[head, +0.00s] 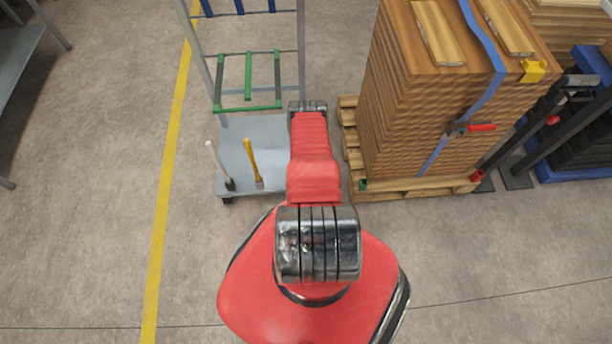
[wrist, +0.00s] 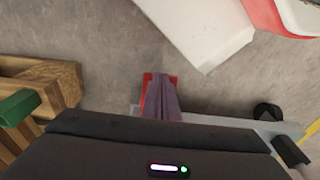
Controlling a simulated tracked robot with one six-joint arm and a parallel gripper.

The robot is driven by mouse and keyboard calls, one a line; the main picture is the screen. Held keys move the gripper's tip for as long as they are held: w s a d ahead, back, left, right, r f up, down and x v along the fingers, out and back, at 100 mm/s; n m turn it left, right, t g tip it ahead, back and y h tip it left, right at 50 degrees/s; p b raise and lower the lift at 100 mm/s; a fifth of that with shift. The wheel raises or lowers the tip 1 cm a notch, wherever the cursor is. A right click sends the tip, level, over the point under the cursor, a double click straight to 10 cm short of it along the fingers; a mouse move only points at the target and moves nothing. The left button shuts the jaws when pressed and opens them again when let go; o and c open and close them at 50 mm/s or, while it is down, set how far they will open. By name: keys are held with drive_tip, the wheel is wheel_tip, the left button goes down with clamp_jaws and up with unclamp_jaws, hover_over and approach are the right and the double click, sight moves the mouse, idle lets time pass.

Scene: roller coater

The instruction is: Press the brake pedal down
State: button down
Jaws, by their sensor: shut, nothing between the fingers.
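The brake pedal (wrist: 147,88) is a small red plate at the edge of the grey cart platform (wrist: 225,121) in the wrist view. My gripper (wrist: 167,80) shows there as two purple-grey fingers, shut together and empty. The fingers lie over the pedal in the picture and hide most of it. I cannot tell whether they touch it or how far down it is. In the head view the cart platform (head: 235,182) stands ahead, and my red arm reaches over its right side. The pedal and gripper are hidden there.
A black caster (wrist: 267,112) is beside the platform. Two brushes, one white-handled (head: 217,163) and one yellow-handled (head: 252,160), stand on the cart. Stacked wooden panels (head: 415,110) on a pallet (head: 415,187) stand close on the right. Floor left of the cart is clear.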

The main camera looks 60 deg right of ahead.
drive_tip(key=shift+r, duration=0.1)
idle(0.3)
drive_tip(key=s+a+r, duration=0.2)
drive_tip(key=r, duration=0.3)
drive_tip(key=s+a+r, duration=0.2)
drive_tip(key=a+r, duration=0.1)
drive_tip(key=r, duration=0.3)
drive_tip(key=shift+a+r, duration=0.2)
drive_tip(key=shift+r, duration=0.1)
idle(0.6)
